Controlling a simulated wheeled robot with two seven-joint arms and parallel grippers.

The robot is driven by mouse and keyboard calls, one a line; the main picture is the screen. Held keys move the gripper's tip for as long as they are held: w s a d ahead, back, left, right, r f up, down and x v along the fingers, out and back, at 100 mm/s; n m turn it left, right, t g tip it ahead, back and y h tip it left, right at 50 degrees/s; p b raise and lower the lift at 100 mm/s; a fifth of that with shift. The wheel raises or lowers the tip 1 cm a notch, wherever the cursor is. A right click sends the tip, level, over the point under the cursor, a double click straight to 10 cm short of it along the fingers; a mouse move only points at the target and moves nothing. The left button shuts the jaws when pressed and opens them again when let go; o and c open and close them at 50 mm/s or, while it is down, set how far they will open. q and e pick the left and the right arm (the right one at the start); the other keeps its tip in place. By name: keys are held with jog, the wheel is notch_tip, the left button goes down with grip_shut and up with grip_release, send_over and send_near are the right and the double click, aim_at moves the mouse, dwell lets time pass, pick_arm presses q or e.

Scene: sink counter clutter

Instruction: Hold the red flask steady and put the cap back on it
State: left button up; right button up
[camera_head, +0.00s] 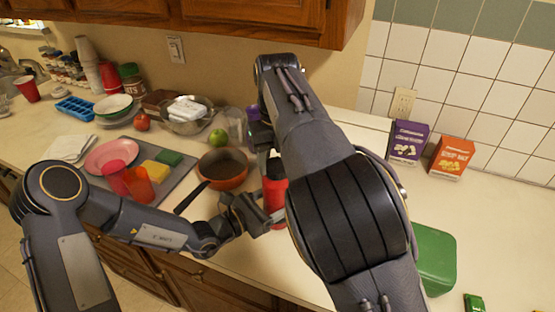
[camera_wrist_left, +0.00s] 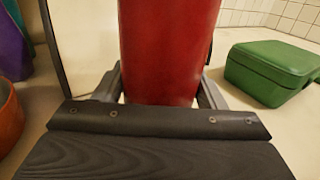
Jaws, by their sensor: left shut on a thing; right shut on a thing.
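The red flask (camera_head: 275,194) stands upright near the counter's front edge. My left gripper (camera_head: 268,212) is shut around its body from the left. In the left wrist view the flask (camera_wrist_left: 168,50) rises between the two fingers, and its top is out of frame. My right gripper (camera_head: 268,150) is above the flask, pointing down and shut on the cap, which is mostly hidden by the gripper and arm. I cannot tell whether the cap touches the flask's mouth.
An orange-brown pan (camera_head: 222,181) stands close left of the flask. A green box (camera_head: 436,262) is to the right, also in the left wrist view (camera_wrist_left: 272,72). A purple box (camera_head: 408,142) and an orange box (camera_head: 452,157) stand by the wall. A green apple (camera_head: 218,137) lies behind the pan.

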jog(key=o, duration=0.9)
jog(key=shift+o, duration=0.2)
jog(key=shift+r, duration=0.15)
jog(key=shift+r, duration=2.1)
jog(key=shift+c, duration=0.4)
